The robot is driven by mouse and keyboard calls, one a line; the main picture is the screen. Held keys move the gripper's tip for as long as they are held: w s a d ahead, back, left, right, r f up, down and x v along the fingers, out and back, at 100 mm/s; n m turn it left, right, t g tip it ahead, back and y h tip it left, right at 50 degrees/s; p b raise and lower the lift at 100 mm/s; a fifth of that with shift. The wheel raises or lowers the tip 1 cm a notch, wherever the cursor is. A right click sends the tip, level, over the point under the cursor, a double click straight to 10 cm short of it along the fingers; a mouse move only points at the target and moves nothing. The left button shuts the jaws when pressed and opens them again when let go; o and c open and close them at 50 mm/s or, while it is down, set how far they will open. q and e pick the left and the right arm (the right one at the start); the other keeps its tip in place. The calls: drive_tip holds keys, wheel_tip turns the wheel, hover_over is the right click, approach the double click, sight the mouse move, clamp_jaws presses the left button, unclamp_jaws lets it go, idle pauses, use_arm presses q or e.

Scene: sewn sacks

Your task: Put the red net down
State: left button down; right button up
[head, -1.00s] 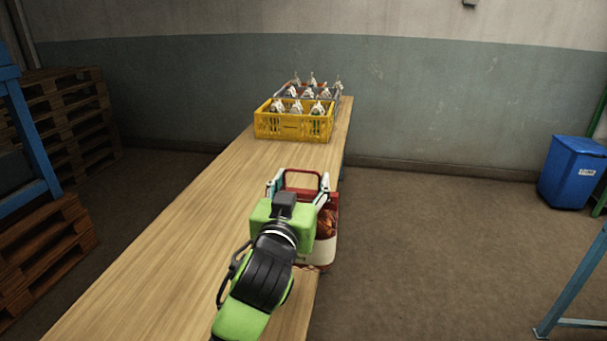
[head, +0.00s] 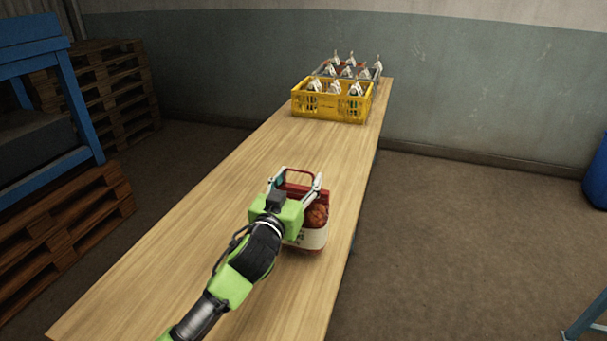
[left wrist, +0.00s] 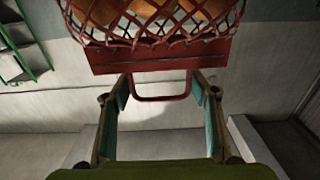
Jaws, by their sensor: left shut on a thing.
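The red net (head: 318,215) has a red top bar with a loop handle, brown-orange contents and a white band around its lower part. My left gripper (head: 296,183) is shut on the net at its red top. In the left wrist view the red bar and handle lie between the fingers (left wrist: 160,88), with the mesh of the red net (left wrist: 150,22) beyond. In the head view the net appears over the wooden table (head: 190,250), inside its right edge. I cannot tell whether its base touches the table. My right gripper is not in view.
A yellow crate (head: 330,107) with several white-topped sacks stands at the table's far end. A grey crate (head: 374,78) with more sacks is behind it. The tabletop between net and crates is clear. Pallets (head: 75,215) and a blue rack (head: 85,120) stand at the left.

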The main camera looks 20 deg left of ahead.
use_arm(q)
drive_tip(key=shift+d+f, duration=0.1)
drive_tip(key=shift+f, duration=0.85)
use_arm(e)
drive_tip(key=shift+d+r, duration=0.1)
use_arm(q)
drive_tip(key=c, duration=0.8)
unclamp_jaws()
drive_tip(key=shift+f, duration=0.25)
drive_tip(key=shift+c, duration=0.2)
drive_tip(key=shift+s, duration=0.15)
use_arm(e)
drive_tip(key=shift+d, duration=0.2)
